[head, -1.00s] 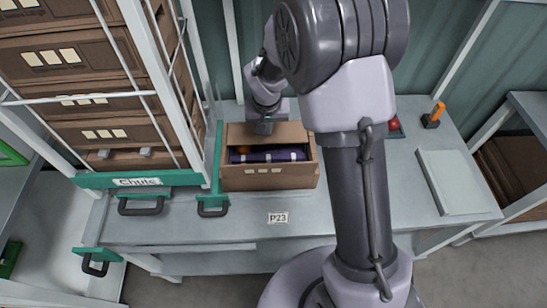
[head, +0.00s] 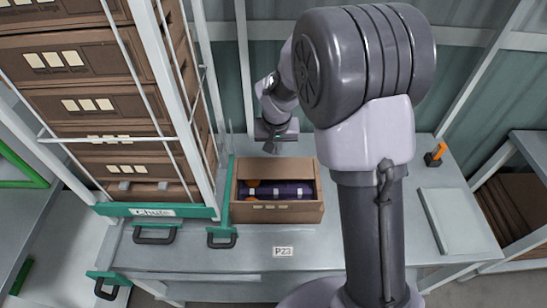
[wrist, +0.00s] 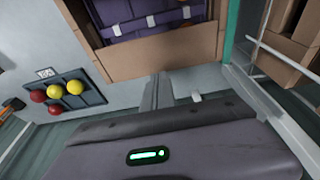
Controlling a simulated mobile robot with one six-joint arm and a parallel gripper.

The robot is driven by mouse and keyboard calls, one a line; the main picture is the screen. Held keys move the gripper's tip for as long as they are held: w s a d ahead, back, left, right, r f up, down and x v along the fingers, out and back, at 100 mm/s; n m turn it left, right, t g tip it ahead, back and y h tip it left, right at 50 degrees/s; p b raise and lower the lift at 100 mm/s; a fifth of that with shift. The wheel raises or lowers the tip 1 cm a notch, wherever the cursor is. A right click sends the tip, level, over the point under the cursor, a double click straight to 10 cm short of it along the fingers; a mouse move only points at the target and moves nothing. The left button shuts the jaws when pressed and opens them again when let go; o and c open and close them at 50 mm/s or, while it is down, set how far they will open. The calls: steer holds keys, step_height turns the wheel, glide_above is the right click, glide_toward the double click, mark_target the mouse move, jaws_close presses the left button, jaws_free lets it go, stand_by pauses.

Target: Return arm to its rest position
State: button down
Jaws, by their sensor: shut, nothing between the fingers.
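My gripper (head: 272,146) is at the back of the bench, just behind the open cardboard box in the head view. Its two fingers (wrist: 157,92) are together and empty in the wrist view. My arm bends up over the bench and covers part of it. The box (head: 277,213) stands upright on the bench and holds a dark purple item with pale tabs (head: 277,190) and something orange (head: 252,183). In the wrist view the fingers lie near the box wall (wrist: 150,62); I cannot tell the exact gap.
A rack of stacked cartons (head: 95,102) with a "Chute" sign stands at left. A dark tray (wrist: 89,88) with red and yellow balls shows in the wrist view. A pale flat panel (head: 458,222) and an orange-handled item (head: 435,155) are at right. The bench front by label P23 (head: 283,252) is clear.

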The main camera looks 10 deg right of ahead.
steer(key=s+r+m+t+b, duration=0.1)
steer(key=s+r+b, duration=0.1)
steer(key=s+r, duration=0.8)
steer(key=s+a+r+t+y+b, duration=0.1)
steer(key=s+r, duration=0.1)
steer(key=s, duration=0.7)
steer(key=s+a+r+m+t+y+b, duration=0.1)
steer(key=s+r, duration=0.2)
steer(key=s, duration=0.6)
steer(key=shift+y+b, duration=0.3)
